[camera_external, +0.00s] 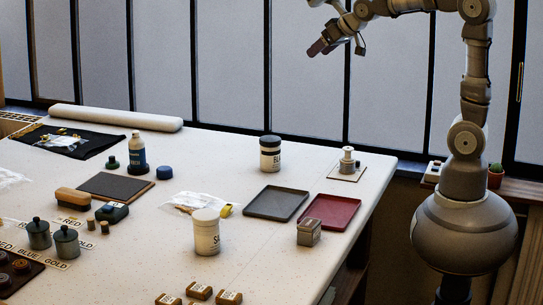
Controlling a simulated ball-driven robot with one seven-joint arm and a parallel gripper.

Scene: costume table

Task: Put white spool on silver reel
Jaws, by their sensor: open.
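A small white spool (347,151) stands upright at the far right of the table. It appears to rest on top of a wider silvery piece, likely the silver reel (347,165), which sits on a pale square card. The two are small in this view, so how exactly they fit together cannot be told. My gripper (319,47) is open and empty, raised high above the back of the table in front of the windows. It is well clear of the spool and the reel and touches nothing.
A dark-lidded white jar (270,154) stands left of the card (335,173). A grey tray (276,217) and red tray (312,223) lie in front. A small grey box (309,232) and a white tub (206,234) stand nearer. The left side is crowded.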

